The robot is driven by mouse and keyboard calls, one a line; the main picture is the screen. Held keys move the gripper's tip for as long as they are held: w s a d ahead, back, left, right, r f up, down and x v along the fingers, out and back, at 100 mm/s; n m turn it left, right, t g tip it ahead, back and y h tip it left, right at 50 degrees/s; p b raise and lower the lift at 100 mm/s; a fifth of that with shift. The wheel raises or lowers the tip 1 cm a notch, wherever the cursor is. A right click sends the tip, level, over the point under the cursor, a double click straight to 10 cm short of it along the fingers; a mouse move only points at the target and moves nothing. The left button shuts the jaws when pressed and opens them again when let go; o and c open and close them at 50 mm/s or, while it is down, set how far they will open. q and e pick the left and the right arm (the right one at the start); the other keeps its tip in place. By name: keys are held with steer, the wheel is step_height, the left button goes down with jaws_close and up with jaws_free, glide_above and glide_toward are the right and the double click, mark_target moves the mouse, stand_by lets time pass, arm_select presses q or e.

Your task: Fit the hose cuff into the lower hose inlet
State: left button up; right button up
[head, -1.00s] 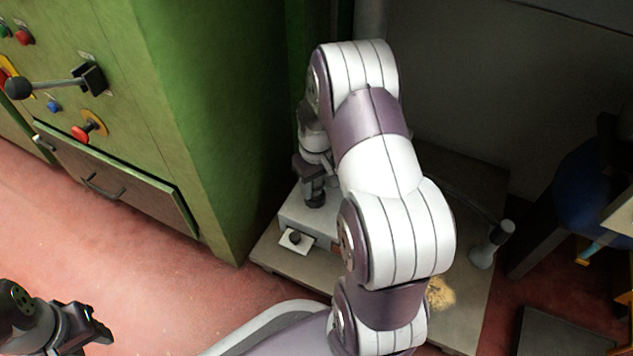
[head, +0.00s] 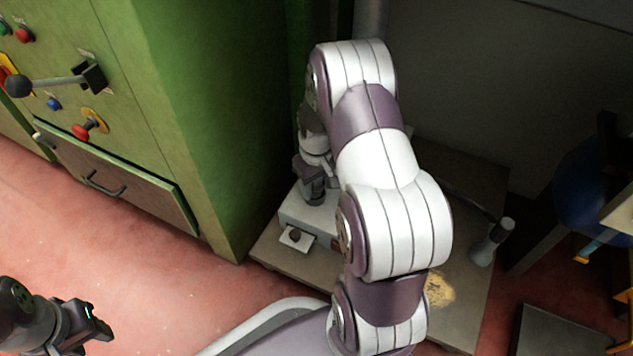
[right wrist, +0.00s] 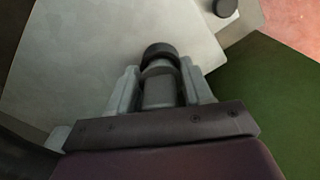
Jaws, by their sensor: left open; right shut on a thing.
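My right gripper (right wrist: 160,88) is shut on a grey cylinder with a dark rim, which looks like the hose cuff (right wrist: 160,54). In the head view my right gripper (head: 312,182) points down above a light grey box, beside the green cabinet. The wrist view shows a pale surface close beyond the cuff. I cannot tell whether the cuff touches it. I cannot make out the lower hose inlet in either view; my right arm hides part of the area. My left gripper (head: 98,322) is open and empty over the red floor at lower left.
The green cabinet (head: 215,130), with levers, buttons and a drawer, stands close left of my right gripper. The light grey box (head: 306,216) stands on a low platform (head: 275,262). The red floor at left is clear.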

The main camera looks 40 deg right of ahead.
arm_select(q)
steer(key=shift+f, duration=0.15)
arm_select(e)
steer(key=shift+f, duration=0.3)
stand_by(0.4)
